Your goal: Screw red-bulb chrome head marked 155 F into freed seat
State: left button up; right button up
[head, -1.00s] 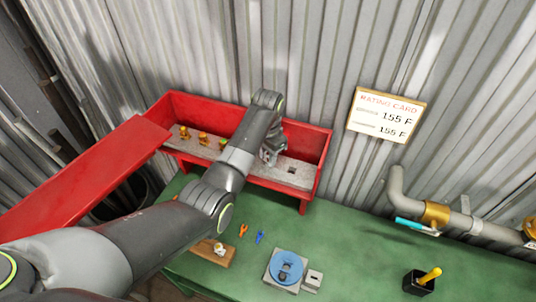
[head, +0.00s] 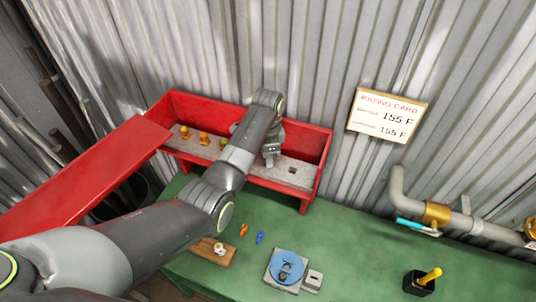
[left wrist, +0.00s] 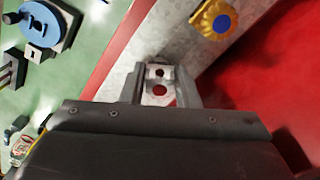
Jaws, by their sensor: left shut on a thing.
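My left gripper (head: 270,158) is over the right half of the open red box (head: 318,160). In the left wrist view its fingers (left wrist: 160,88) are closed around a small pale metallic piece with a red spot (left wrist: 159,90), consistent with the red-bulb chrome head; its marking cannot be read. A dark square seat (head: 291,169) is empty in the box's grey floor, just right of the gripper. Brass heads stand in the left part: one (head: 184,132), another (head: 204,138), and a third (head: 223,143) partly hidden by my arm. My right gripper is not in view.
A rating card (head: 388,118) reading 155 F hangs on the corrugated wall. On the green bench are a wooden block (head: 225,258), orange (head: 243,230) and blue (head: 260,237) clips, a blue disc (head: 287,264) and a black cup (head: 418,286). Pipes (head: 397,190) run at right.

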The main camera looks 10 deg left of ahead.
pick_arm(q)
jog(key=shift+w+r+m, duration=0.1)
jog(key=shift+m, duration=0.2)
jog(key=m, duration=0.5)
jog(key=o, duration=1.1)
jog(key=shift+c, duration=0.2)
